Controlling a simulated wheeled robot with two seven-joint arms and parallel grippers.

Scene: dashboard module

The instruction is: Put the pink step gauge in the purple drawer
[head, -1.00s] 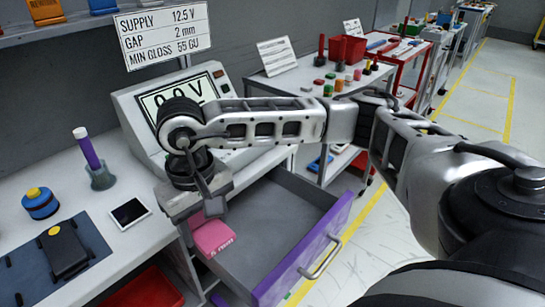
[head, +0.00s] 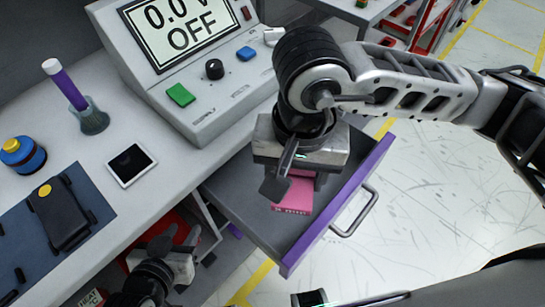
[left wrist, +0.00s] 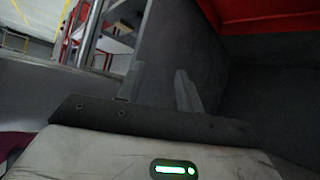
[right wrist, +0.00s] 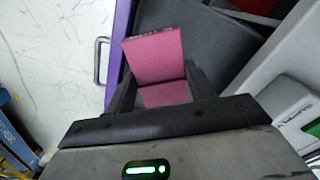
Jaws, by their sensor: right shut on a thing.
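The pink step gauge (head: 298,197) is held in my right gripper (head: 290,180), over the inside of the open drawer in the head view. In the right wrist view the stepped pink gauge (right wrist: 155,57) sits between the two dark fingers. I cannot tell whether it touches the drawer floor. The drawer has a purple front (head: 330,210) with a metal handle and a grey interior; the purple front (right wrist: 119,50) also shows in the right wrist view. My left gripper (head: 180,243) is low, left of the drawer, beside the bench front, with its fingers apart and empty (left wrist: 158,85).
The bench (head: 140,200) carries a meter reading OFF (head: 180,50), a tablet (head: 131,165), a purple-handled tool in a cup (head: 70,88), a blue pot (head: 22,155) and a dark mat with a black device (head: 65,213). Open floor lies right of the drawer.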

